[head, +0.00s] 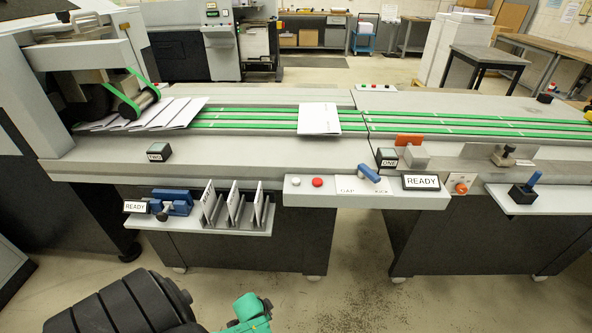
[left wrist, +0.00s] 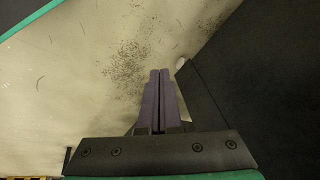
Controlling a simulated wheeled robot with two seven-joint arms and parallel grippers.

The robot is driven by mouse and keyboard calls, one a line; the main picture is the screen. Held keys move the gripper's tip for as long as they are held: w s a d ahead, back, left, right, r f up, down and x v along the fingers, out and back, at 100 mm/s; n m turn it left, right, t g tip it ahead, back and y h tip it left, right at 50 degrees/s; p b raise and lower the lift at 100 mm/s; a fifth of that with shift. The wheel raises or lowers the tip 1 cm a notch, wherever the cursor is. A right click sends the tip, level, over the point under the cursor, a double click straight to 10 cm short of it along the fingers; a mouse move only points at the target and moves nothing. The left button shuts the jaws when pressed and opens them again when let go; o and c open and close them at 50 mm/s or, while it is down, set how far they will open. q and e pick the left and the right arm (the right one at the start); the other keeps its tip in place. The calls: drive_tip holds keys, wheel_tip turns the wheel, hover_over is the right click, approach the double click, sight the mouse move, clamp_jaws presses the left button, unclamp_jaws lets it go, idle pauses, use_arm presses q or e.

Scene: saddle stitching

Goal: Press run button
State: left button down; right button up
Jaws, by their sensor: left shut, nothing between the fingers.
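A control panel (head: 340,196) on the front of the stitching line carries a white button (head: 296,181), a red button (head: 317,182) and a blue-handled lever (head: 369,172). Another round orange-red button (head: 461,187) sits on a small plate right of a READY sign (head: 421,183). No button reads clearly as "run". My left gripper (left wrist: 160,72) shows in the left wrist view, shut and empty, above bare floor and beside a dark cabinet side. In the head view only parts of my left arm show at the bottom, below and apart from the panel. My right gripper is in neither view.
Green conveyor belts (head: 240,120) run along the machine, with a white booklet (head: 319,119) on them. A lower shelf (head: 235,227) holds card racks and a blue device (head: 173,202). A shelf at right holds a blue-handled tool (head: 526,188). Floor in front (head: 345,260) is clear.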

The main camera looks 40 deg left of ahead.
use_arm(q)
drive_tip(key=w+a+r+t+p, duration=0.25)
drive_tip(key=w+r+p, duration=0.25)
drive_tip(key=w+r, duration=0.9)
wheel_tip(320, 180, up, 35)
drive_tip(key=m+t+y+p, duration=0.1)
drive_tip(key=m+t+p, duration=0.2)
drive_tip(key=p, duration=0.6)
hover_over(293, 182)
drive_tip(key=shift+r, duration=0.1)
drive_tip(key=shift+d, duration=0.1)
wheel_tip(293, 182, down, 8)
drive_tip(key=b, duration=0.8)
drive_tip(key=shift+f+b, duration=0.35)
drive_tip(key=shift+f, duration=0.05)
